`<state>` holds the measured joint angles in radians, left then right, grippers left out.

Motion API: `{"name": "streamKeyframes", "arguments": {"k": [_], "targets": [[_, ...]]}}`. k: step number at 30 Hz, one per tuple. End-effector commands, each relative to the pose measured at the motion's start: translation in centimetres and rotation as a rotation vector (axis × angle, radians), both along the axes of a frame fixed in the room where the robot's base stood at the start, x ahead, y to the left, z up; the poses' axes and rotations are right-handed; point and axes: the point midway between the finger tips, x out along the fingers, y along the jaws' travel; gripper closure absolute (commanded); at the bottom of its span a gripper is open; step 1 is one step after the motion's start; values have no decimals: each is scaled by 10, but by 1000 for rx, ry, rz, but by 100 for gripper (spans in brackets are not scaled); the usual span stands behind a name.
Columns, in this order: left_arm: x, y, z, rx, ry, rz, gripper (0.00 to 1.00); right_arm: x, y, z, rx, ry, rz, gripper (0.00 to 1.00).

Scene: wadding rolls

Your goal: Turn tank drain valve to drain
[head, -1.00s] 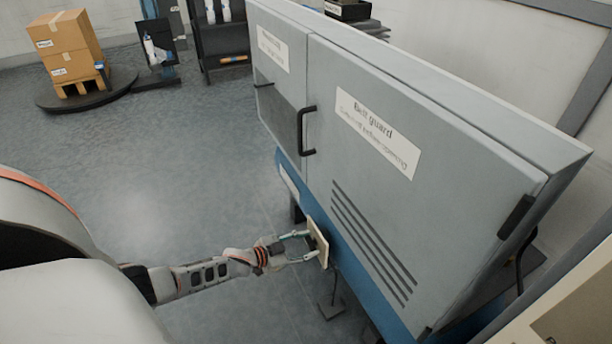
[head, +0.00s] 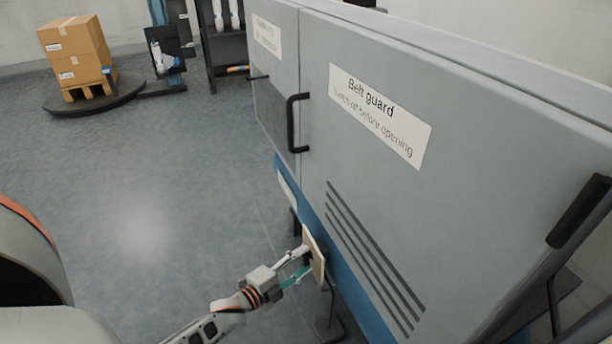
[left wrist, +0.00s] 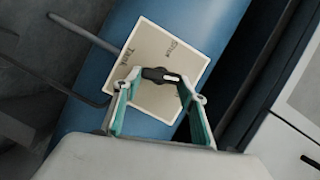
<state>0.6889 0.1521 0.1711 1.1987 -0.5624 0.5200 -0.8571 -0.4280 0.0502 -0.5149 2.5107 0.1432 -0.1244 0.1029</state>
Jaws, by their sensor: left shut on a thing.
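The tank drain valve shows in the left wrist view as a small black handle (left wrist: 153,74) with a pale mark, in front of a cream plate (left wrist: 149,45). The plate carries partly readable words, "Tank" among them, and is fixed at the blue base of the grey machine. The plate also shows edge-on in the head view (head: 314,258). My left gripper (head: 301,262) reaches the plate from the left. Its teal-padded fingers (left wrist: 160,88) are shut on the handle, one on each side. The contact itself is small and partly hidden in the head view. My right gripper is not in view.
The grey belt guard cabinet (head: 400,200) stands right of the gripper, with black handles (head: 291,122) sticking out. A thin dark stand (head: 328,325) is on the floor below the plate. Boxes on a pallet (head: 76,55) are far off. The floor at left is clear.

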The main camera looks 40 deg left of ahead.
Motion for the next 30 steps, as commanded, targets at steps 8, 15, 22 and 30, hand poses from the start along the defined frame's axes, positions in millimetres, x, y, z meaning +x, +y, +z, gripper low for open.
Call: {"name": "streamKeyframes", "arguments": {"k": [8,15,22,30], "targets": [[-1,0,-6,181,-70,3,80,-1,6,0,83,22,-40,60],[-1,0,-5,273,-110,2,80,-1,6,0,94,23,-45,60],[-1,0,-6,308,-124,0,80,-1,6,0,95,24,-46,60],[-1,0,-5,313,-125,0,80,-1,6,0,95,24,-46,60]]}}
